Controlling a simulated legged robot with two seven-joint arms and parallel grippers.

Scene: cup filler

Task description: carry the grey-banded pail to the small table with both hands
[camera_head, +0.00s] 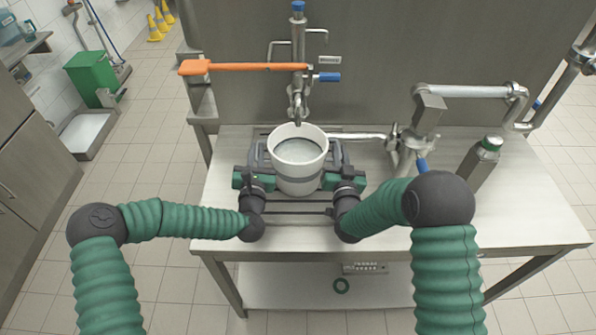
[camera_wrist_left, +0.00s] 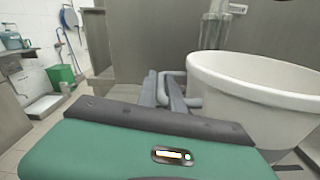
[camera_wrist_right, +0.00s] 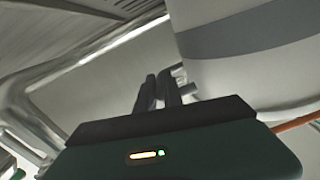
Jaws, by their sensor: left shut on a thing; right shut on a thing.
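The pail (camera_head: 299,168) is white and round with an open top, and stands upright on the grate of the steel table, below the filler tap. A grey band on its white wall shows in the right wrist view (camera_wrist_right: 262,32). My left gripper (camera_head: 257,172) is shut on the pail at its left side. My right gripper (camera_head: 340,174) is shut on the pail at its right side. No small table can be made out apart from the steel one.
The steel table (camera_head: 500,215) has free room to the right. An orange-handled lever (camera_head: 245,67) and the tap pipe (camera_head: 298,95) are behind and above the pail. A pipe valve (camera_head: 408,140) is at right. A green bin (camera_head: 92,77) and yellow cones (camera_head: 158,22) stand at the far left.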

